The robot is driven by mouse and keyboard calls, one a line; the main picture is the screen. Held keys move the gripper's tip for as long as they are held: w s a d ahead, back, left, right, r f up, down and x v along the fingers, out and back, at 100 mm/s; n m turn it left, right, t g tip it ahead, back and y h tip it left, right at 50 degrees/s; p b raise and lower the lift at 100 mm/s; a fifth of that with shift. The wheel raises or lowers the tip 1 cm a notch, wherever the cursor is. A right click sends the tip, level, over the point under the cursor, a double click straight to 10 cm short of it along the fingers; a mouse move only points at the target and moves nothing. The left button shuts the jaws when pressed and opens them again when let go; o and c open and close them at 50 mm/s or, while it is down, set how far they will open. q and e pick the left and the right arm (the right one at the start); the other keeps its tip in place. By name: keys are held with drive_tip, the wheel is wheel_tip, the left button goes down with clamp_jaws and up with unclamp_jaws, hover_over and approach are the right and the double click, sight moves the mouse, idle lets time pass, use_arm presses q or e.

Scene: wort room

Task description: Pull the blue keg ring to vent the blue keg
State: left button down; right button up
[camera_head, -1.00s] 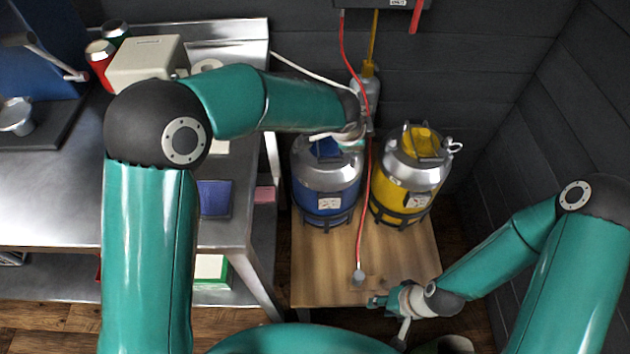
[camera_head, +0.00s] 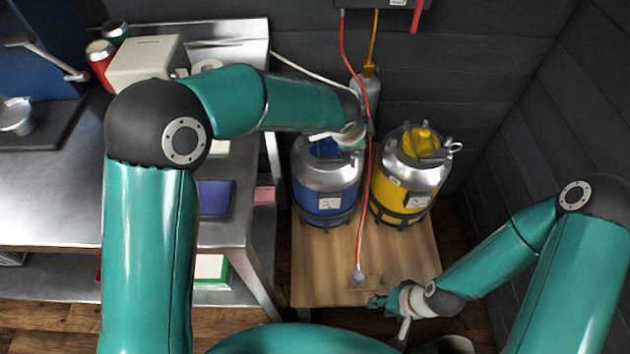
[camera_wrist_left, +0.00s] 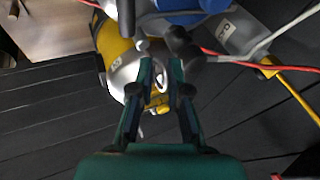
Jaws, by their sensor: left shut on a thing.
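The blue keg (camera_head: 325,190) stands upright on the wooden top, its silver upper part partly hidden by my left wrist. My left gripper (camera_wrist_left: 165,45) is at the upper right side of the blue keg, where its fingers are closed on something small. This fits the blue keg ring, but the ring itself is not clearly visible. Part of the blue keg shows at the top edge of the left wrist view (camera_wrist_left: 195,8). My right gripper (camera_head: 376,301) is low at the front edge of the wooden top, away from both kegs; its jaw opening is too small to judge.
The yellow keg (camera_head: 405,185) stands close to the right of the blue one, with a ring (camera_head: 453,147) at its right. A red hose (camera_head: 364,215) runs down between the kegs to the wooden top (camera_head: 325,270). A steel counter (camera_head: 60,205) is at the left.

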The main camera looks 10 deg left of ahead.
use_arm(q)
drive_tip(key=shift+w+a, duration=0.1)
drive_tip(key=shift+a, duration=0.05)
idle(0.4)
drive_tip(key=shift+f+b, duration=0.6)
drive_tip(key=shift+b, duration=0.15)
drive_tip(key=shift+c, duration=1.6)
unclamp_jaws()
drive_tip(key=shift+r, duration=0.1)
drive_tip(key=shift+r+p, duration=2.35)
drive_tip(key=shift+r, duration=0.6)
drive_tip(key=shift+f, duration=0.1)
